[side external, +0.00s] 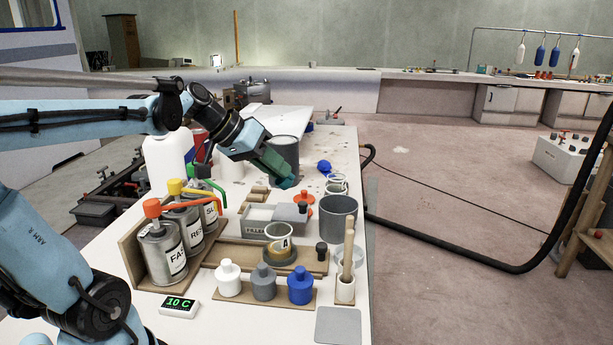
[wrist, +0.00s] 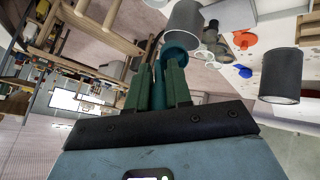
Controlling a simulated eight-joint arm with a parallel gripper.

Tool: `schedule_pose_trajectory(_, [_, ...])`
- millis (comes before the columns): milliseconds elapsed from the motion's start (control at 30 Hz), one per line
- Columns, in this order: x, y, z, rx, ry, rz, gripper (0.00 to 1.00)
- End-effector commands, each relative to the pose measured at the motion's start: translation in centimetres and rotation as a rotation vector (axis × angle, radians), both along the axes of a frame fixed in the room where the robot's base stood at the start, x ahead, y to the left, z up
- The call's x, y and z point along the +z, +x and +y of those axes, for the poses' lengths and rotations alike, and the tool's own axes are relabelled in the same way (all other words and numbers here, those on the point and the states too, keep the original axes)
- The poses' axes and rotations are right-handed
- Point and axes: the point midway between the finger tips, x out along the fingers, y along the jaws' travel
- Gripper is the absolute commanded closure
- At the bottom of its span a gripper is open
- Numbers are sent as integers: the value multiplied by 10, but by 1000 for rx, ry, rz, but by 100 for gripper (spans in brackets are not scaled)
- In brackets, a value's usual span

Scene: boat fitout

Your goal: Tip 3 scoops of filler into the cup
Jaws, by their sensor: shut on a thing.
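My gripper (side external: 275,168) is shut on a teal scoop (side external: 289,183), held in the air over the bench in front of a dark grey tub (side external: 286,147). In the wrist view the scoop's round end (wrist: 176,56) shows beyond the green fingers (wrist: 160,75); whether it holds filler cannot be seen. A clear cup marked A (side external: 280,233) stands upright on a round base at the middle of the bench, nearer the camera than the scoop and apart from it. A second grey tub (side external: 338,218) stands to the cup's right. The tubs' contents are hidden or unclear.
Labelled cans (side external: 164,253) with coloured handles stand left of the cup. White, grey and blue bottles (side external: 263,283) line the front. A stick holder (side external: 345,289) stands at right. A blue lid (side external: 324,167) and an orange lid (side external: 304,205) lie near the scoop.

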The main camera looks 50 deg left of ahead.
Motion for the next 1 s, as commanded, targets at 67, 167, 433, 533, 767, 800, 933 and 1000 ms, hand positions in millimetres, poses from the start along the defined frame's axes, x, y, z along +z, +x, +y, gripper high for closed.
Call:
schedule_pose_trajectory(67, [-2,5,-4,-60,21,62,100])
schedule_pose_trajectory(167, [-5,10,-9,-141,59,158,100])
schedule_pose_trajectory(433, [-6,15,-9,-324,222,456,100])
schedule_pose_trajectory(533, [-2,16,-5,-356,276,538,100])
schedule_pose_trajectory(767, [-13,17,0,-377,339,640,100])
schedule_pose_trajectory(800, [-18,17,0,-376,342,646,100])
schedule_pose_trajectory(933, [-34,17,-1,-375,355,669,100])
schedule_pose_trajectory(1000, [-40,17,-1,-375,359,677,100])
